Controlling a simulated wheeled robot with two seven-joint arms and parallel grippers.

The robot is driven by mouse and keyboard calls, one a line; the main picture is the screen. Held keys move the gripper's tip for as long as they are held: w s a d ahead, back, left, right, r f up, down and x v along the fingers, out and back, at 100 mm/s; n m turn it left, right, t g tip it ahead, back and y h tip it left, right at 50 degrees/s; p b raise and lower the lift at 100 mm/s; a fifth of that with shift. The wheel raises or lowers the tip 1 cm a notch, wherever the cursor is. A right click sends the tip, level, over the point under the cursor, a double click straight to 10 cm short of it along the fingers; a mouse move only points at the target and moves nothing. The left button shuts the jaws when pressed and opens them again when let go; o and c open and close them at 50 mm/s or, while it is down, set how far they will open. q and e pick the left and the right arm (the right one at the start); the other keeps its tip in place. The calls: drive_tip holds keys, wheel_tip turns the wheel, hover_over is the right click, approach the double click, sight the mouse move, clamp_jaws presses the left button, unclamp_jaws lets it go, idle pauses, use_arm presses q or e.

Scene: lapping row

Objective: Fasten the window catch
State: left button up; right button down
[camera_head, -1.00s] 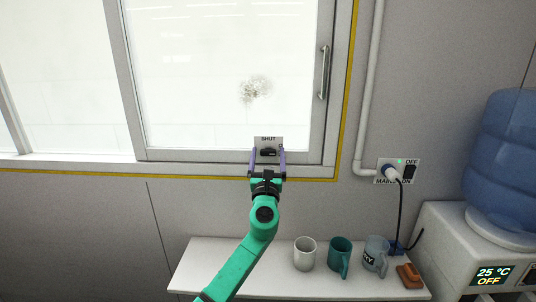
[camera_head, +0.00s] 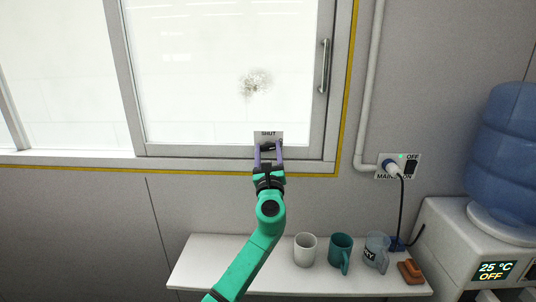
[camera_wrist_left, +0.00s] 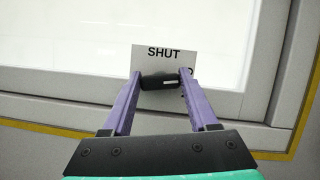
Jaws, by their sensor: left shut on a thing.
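The window catch is a small black knob (camera_wrist_left: 160,82) on a white plate marked SHUT (camera_wrist_left: 160,54), at the bottom rail of the sliding window (camera_head: 228,152). My left gripper (camera_head: 268,147) has its two purple fingers on either side of the knob and is shut on it; the fingers also show in the left wrist view (camera_wrist_left: 158,85). The knob lies about level, with a pale mark near its right end. Part of the plate's lettering is hidden behind the right finger. My right gripper is not in view.
Below the window a white shelf (camera_head: 225,270) holds a white mug (camera_head: 305,250), a teal mug (camera_head: 340,252), a grey mug (camera_head: 376,252) and a brown block (camera_head: 411,271). A plugged socket (camera_head: 398,167) and a water cooler (camera_head: 490,240) are at the right. A vertical handle (camera_head: 324,67) is on the window frame.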

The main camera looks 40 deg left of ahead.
use_arm(q)
drive_tip(key=n+g+y+b, duration=0.1)
drive_tip(key=n+g+b, duration=0.1)
drive_tip(key=n, duration=0.3)
drive_tip(key=shift+f, duration=0.1)
drive_tip(key=n+g, duration=0.1)
drive_tip(key=n, duration=0.2)
drive_tip(key=n+g+b, duration=0.1)
drive_tip(key=n, duration=0.2)
drive_tip(key=shift+w+g+y, duration=0.1)
drive_tip(key=shift+g+y, duration=0.3)
drive_tip(key=n+g, duration=0.1)
drive_tip(key=n, duration=0.3)
drive_tip(key=shift+g+b, duration=0.35)
drive_tip(key=shift+g, duration=0.05)
drive_tip(key=shift+n+g+h, duration=0.5)
drive_tip(key=shift+n+h, duration=0.1)
drive_tip(key=shift+n, duration=1.4)
drive_tip(key=o, duration=1.4)
